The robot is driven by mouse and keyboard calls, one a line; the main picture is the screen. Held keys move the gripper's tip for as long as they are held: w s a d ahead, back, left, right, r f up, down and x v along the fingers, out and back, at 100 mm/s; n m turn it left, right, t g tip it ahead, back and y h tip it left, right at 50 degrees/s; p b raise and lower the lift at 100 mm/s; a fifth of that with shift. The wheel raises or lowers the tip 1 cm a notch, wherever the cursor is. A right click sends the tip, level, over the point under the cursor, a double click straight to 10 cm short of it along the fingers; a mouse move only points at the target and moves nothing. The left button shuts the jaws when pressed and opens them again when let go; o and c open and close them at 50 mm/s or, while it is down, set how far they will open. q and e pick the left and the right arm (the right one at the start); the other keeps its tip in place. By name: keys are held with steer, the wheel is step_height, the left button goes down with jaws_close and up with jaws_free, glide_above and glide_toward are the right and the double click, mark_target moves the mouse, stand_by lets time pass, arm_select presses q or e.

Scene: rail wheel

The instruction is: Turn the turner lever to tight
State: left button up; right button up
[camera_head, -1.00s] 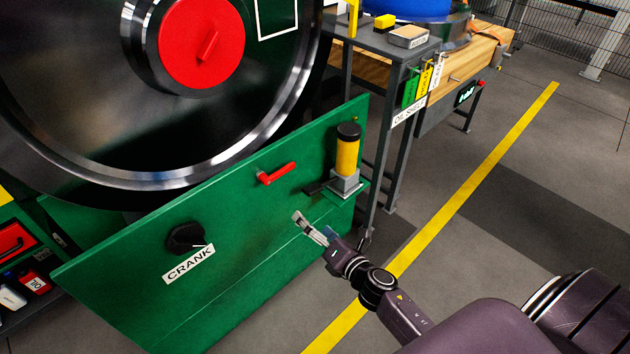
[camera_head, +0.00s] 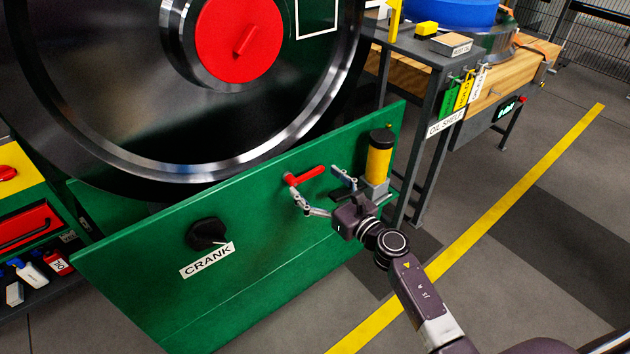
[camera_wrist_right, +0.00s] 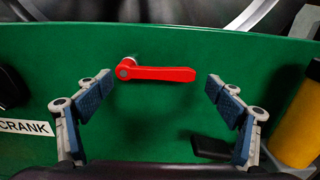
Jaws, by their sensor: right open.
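The red lever (camera_head: 306,174) sits on the green panel (camera_head: 270,250), its pivot at the left and its arm pointing right and slightly up. In the right wrist view the lever (camera_wrist_right: 165,74) lies nearly level, with its round pivot at the left end. My right gripper (camera_head: 315,181) is open in front of the panel, close to the lever. In the wrist view its two fingers (camera_wrist_right: 159,80) stand on either side of the lever, with a gap at both ends. I cannot tell the exact depth between fingertips and lever. My left gripper is not in view.
A yellow and black cylinder (camera_head: 379,155) stands on a bracket right of the lever, close to my right gripper. A black crank knob (camera_head: 207,233) is on the panel at left. The large wheel (camera_head: 190,168) is behind. A grey shelf (camera_head: 432,58) stands at right.

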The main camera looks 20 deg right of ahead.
steer(key=shift+w+a, duration=0.1)
steer(key=shift+w, duration=0.15)
steer(key=c, duration=0.4)
steer(key=shift+s+d+r, duration=0.25)
steer(key=shift+r, duration=0.25)
steer(key=c, duration=1.8)
jaws_close()
steer(key=shift+w+a+f, duration=0.1)
